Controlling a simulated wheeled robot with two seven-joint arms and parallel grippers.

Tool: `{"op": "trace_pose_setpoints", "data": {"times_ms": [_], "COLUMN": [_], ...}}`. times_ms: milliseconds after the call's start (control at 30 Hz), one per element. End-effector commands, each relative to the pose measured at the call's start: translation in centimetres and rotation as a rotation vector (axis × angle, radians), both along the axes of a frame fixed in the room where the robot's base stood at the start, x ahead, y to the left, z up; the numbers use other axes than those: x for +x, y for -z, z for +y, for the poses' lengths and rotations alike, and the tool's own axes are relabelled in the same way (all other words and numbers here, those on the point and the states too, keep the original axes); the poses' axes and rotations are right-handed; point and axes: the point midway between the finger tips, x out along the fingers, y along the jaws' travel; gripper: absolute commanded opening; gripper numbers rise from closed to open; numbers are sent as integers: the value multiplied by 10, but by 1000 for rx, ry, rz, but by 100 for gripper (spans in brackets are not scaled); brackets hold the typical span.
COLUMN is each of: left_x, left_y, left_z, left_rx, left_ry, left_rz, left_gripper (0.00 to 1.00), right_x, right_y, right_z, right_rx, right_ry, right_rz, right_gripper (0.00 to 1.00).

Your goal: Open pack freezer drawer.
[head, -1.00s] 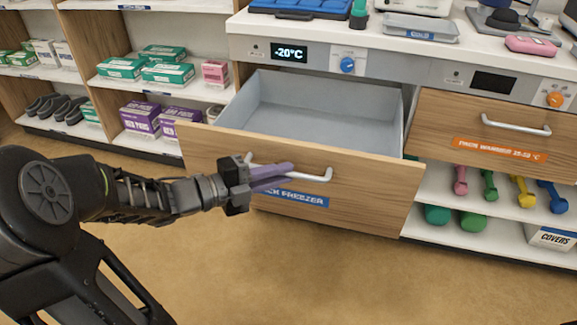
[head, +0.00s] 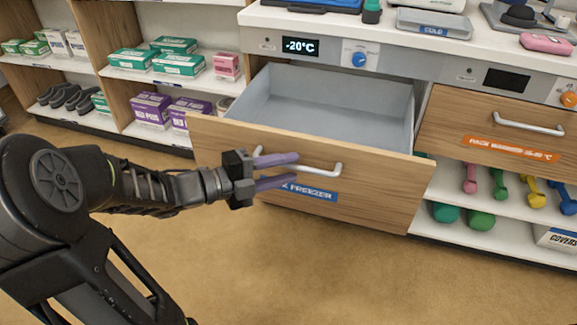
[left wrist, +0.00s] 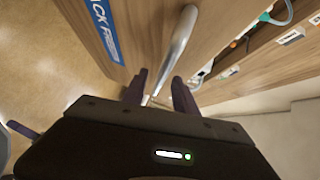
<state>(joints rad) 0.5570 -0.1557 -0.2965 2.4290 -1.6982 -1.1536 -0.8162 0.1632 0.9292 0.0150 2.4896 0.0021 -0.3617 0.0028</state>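The pack freezer drawer (head: 375,195) is pulled well out of the counter, and its grey inside looks empty. Its front carries a blue freezer label (head: 310,193) and a pale bar handle (head: 322,171). My left gripper (head: 296,169) is open at the left part of the handle, one purple finger above the bar and one below. In the left wrist view the handle (left wrist: 179,45) runs down toward the gap between the two spread fingers (left wrist: 160,92); contact cannot be told.
The closed pack warmer drawer (head: 480,125) is to the right, above a shelf of dumbbells (head: 500,187). Shelves with boxes (head: 165,62) stand at the left. A -20°C display (head: 300,46) and blue knob (head: 359,59) sit above the freezer drawer. The floor in front is clear.

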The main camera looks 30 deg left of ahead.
Motion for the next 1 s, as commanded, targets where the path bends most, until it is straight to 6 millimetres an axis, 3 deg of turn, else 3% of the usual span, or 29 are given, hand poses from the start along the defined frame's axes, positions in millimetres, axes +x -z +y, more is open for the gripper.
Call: {"op": "trace_pose_setpoints", "data": {"times_ms": [400,1000], "left_x": [-53,-57], "left_y": [-10,-10], "left_z": [33,35], "left_rx": [-1,-1], "left_ry": [-3,0], "left_rz": [0,1], "left_gripper": [34,34], "right_x": [-3,-4], "right_y": [-12,-12], "right_z": [3,3], "right_rx": [5,5], "right_ry": [-8,-8], "right_rz": [6,6], "right_gripper": [36,36]}}
